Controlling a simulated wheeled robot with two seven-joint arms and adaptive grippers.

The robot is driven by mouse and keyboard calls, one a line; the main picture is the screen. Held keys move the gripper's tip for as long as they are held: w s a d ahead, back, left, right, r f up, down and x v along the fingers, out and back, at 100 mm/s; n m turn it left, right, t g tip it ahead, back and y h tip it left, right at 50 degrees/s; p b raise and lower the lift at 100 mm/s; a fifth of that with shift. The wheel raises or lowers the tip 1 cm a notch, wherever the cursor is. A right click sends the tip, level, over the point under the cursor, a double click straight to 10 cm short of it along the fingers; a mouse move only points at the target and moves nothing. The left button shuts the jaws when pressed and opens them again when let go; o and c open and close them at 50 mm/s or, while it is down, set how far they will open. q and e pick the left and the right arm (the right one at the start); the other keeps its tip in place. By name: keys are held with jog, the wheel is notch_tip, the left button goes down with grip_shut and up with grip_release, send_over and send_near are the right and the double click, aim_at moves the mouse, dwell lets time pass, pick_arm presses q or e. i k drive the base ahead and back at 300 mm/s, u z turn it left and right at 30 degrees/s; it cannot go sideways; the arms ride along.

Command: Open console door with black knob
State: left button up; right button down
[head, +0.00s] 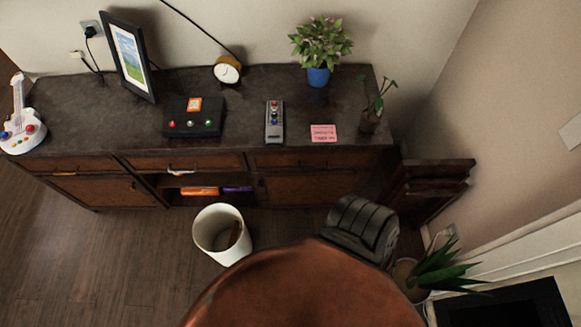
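The console (225,100) is a long dark wooden cabinet against the back wall, with a grey-black top. Its left door (100,191) and right door (310,188) both look shut. A small dark knob (132,186) seems to sit near the right edge of the left door. A dark spot that may be a knob (262,184) is at the left edge of the right door. The knobs are too small to tell their colours surely. Neither of my grippers is in view.
A white bin (221,233) stands before the open middle shelf. A brown rounded surface (300,290) fills the bottom centre, with a dark ribbed object (362,228) behind it. A potted plant (435,270) stands at right. The floor (90,260) at left is clear.

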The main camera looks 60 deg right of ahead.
aim_at(290, 189)
jog(key=z, duration=3.55)
jog(key=k, duration=0.75)
jog(key=u, duration=2.15)
